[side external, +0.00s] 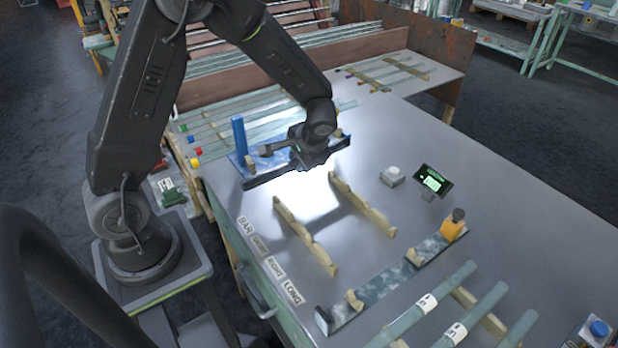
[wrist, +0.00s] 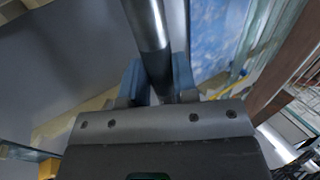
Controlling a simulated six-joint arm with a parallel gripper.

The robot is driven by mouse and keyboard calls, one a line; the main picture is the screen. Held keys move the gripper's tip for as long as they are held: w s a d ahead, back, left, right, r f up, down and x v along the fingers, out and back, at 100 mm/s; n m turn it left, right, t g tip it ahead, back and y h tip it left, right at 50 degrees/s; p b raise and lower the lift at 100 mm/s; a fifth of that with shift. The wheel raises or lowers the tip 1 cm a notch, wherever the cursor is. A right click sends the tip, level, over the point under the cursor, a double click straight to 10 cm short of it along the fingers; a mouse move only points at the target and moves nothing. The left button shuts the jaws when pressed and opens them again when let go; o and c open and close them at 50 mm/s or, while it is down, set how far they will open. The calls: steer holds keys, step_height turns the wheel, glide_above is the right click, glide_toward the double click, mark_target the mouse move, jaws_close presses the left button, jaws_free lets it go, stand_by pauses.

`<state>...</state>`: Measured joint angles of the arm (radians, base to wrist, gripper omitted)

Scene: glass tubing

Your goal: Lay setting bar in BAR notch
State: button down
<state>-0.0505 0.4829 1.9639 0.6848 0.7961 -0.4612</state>
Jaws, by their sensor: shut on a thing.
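My gripper (side external: 312,160) is shut on the setting bar, a dark metallic round bar (wrist: 150,35) that runs between the blue fingers in the wrist view. In the side view a dark length of the bar (side external: 266,178) reaches to the left of my gripper, along the near edge of the blue fixture; whether it touches the fixture I cannot tell. Two notched wooden rails, the near one (side external: 306,238) and the far one (side external: 362,206), stand empty on the table. The BAR label (side external: 245,226) lies beside the upper-left end of the near rail.
The blue fixture (side external: 240,170) has an upright blue post (side external: 239,136). A mottled long fixture (side external: 385,286) with wooden blocks and an orange part (side external: 453,229) lies in front. A small display (side external: 433,180) stands right of the rails. Green-grey tubes (side external: 470,318) lie at the front right.

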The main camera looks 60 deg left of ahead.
steer(key=shift+w+d+f, duration=0.2)
steer(key=shift+d+f, duration=0.05)
steer(key=shift+f, duration=0.6)
steer(key=shift+w+d+f, duration=0.25)
steer(key=shift+d+f, duration=0.05)
steer(key=shift+f, duration=0.55)
steer(key=shift+w+d+f, duration=0.2)
steer(key=shift+d+f, duration=0.05)
steer(key=shift+f, duration=0.6)
steer(key=shift+f, duration=0.1)
steer(key=shift+f, duration=0.35)
steer(key=shift+f, duration=0.2)
steer(key=c, duration=0.9)
jaws_free()
steer(key=shift+r, duration=0.1)
